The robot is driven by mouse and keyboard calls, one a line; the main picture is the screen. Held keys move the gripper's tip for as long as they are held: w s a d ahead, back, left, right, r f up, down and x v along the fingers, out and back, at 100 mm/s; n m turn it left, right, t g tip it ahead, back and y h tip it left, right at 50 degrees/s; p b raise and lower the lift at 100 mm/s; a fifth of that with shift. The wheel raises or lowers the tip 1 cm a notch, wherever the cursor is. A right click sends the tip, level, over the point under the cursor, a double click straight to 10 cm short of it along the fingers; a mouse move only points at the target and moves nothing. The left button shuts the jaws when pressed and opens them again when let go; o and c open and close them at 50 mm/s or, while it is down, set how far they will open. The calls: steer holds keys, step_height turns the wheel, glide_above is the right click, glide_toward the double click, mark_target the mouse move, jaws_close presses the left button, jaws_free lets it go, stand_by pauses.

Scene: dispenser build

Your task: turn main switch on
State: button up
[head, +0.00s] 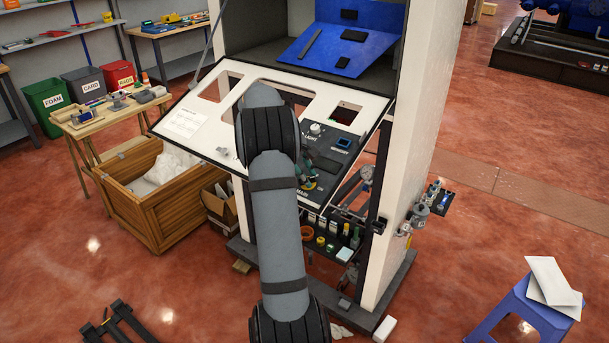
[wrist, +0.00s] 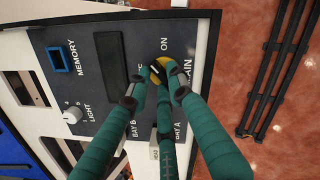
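The main switch (wrist: 154,72) is a yellow disc with a dark knob on the slanted grey control panel, between the printed words ON and MAIN in the wrist view. It also shows in the head view as a small yellow spot (head: 309,185), partly covered by my gripper. My gripper (wrist: 157,80) has several green fingers, and their tips converge at the switch, one on either side and one below it in the wrist view. They hide part of the knob. I cannot tell whether the tips press on it. In the head view my gripper (head: 308,168) is at the panel.
The panel also carries a LIGHT knob (wrist: 72,115), a blue-framed MEMORY socket (wrist: 58,60) and a dark rectangular slot (wrist: 111,58). A shelf of small parts (head: 335,240) hangs below the panel. A wooden crate (head: 160,200) stands to the left, and a blue stool (head: 520,315) to the right.

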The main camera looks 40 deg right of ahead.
jaws_close()
steer(key=shift+m, duration=0.3)
steer(key=shift+r+m+p, duration=0.1)
steer(key=shift+m+p, duration=0.6)
steer(key=shift+m, duration=0.3)
steer(key=m, duration=0.2)
steer(key=m+p, duration=0.1)
steer(key=m, duration=0.2)
steer(key=shift+s+d+g+y, duration=0.1)
steer(key=shift+g+y, duration=0.2)
steer(key=shift+y, duration=0.1)
steer(key=shift+m, duration=0.4)
steer(key=shift+o, duration=1.8)
jaws_free()
steer(key=shift+o, duration=0.4)
